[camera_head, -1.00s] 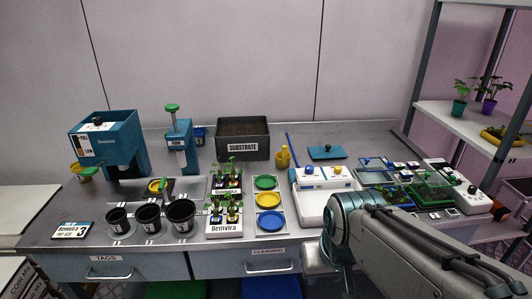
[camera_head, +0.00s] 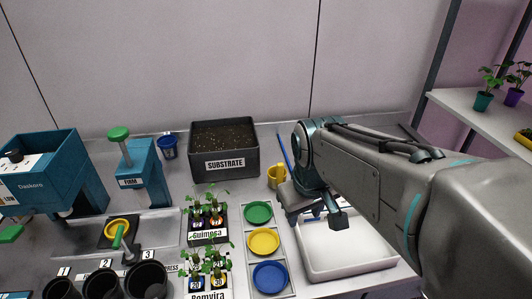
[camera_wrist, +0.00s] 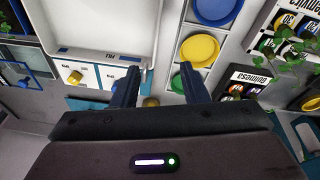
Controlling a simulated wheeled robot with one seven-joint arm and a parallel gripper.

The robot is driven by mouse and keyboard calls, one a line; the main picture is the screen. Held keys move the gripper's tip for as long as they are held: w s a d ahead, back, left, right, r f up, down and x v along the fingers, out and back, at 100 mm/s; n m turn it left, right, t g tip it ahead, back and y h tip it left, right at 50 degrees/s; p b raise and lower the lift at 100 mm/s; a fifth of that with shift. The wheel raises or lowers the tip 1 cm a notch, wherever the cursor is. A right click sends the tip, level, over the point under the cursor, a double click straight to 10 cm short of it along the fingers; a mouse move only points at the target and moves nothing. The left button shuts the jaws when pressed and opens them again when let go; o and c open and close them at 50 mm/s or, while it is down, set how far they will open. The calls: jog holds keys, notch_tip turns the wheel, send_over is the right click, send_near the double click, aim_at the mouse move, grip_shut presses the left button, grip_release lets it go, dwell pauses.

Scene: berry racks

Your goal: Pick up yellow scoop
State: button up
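The yellow scoop (camera_head: 277,177) is a small yellow cup standing on the bench just right of the substrate box in the head view. In the wrist view a small yellow patch, likely the scoop (camera_wrist: 150,101), shows between the fingers near the gripper body, mostly hidden. My gripper (camera_head: 315,212) points down above the bench, just right of and nearer than the scoop. Its two fingers are spread with nothing between the tips, as the wrist view (camera_wrist: 160,80) also shows. It is apart from the scoop in the head view.
The black substrate box (camera_head: 223,174) stands left of the scoop. A tray (camera_head: 257,228) with green, yellow and blue discs lies in front. Potted seedlings (camera_head: 207,225) stand left of it. A white tray (camera_head: 345,250) is below my arm. A blue rod (camera_head: 285,148) lies behind.

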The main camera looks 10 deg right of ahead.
jog(key=w+a+r+n+g+p, duration=0.1)
jog(key=w+r+n, duration=0.25)
jog(key=w, duration=0.25)
jog(key=w+r+n, duration=0.2)
jog(key=w+n, duration=0.3)
jog(key=w, duration=0.2)
jog(key=n+g+p, duration=0.1)
jog(key=n, duration=0.6)
send_over(281, 164)
jog(key=f, duration=0.7)
jog(key=shift+a+f, duration=0.25)
jog(key=shift+a, duration=0.05)
jog(key=shift+w+d+f+p, duration=0.15)
jog(key=shift+f+p, duration=0.15)
jog(key=shift+f, duration=1.05)
jog(key=shift+s+d+f+p, duration=0.1)
jog(key=shift+f+p, duration=0.15)
jog(key=shift+f, duration=1.05)
grip_shut()
